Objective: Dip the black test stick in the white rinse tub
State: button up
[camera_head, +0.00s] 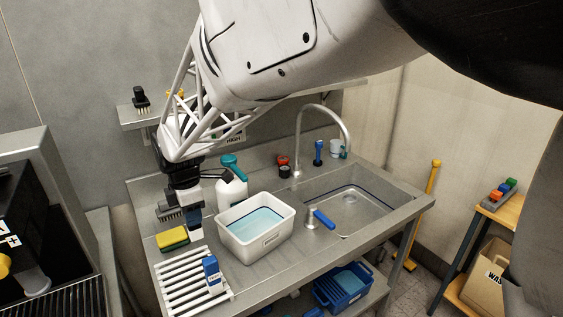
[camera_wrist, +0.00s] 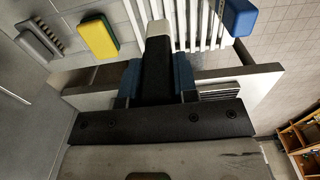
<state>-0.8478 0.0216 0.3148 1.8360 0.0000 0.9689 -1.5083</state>
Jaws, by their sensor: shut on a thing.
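My gripper (camera_head: 194,222) is to the left of the white rinse tub (camera_head: 284,234), close to the tub's left side and not over it. In the wrist view its blue-padded jaws (camera_wrist: 157,82) are shut on the black test stick (camera_wrist: 157,64), whose pale end (camera_wrist: 158,36) sticks out beyond them. I cannot make out the stick clearly in the head view. The tub holds pale blue liquid (camera_head: 256,222) and stands on the counter. The tub does not show in the wrist view.
A white slatted rack (camera_head: 180,289) with a blue-and-white block (camera_head: 212,270) lies in front. A yellow-green sponge (camera_head: 173,239) is just left of my gripper. A white bottle (camera_head: 231,190) with a teal top stands behind the tub. The sink and tap (camera_head: 350,140) are to the right.

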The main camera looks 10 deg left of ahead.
dwell(0.4)
jog(key=shift+w+d+r, duration=0.1)
jog(key=shift+w+d, duration=0.25)
jog(key=shift+w, duration=0.3)
jog(key=w+d+r+n, duration=0.2)
jog(key=w+d, duration=1.3)
jog(key=w, duration=0.1)
jog(key=shift+w+r, duration=0.3)
jog(key=shift+r, duration=0.1)
jog(key=shift+f, duration=0.25)
jog(key=shift+f, duration=6.85)
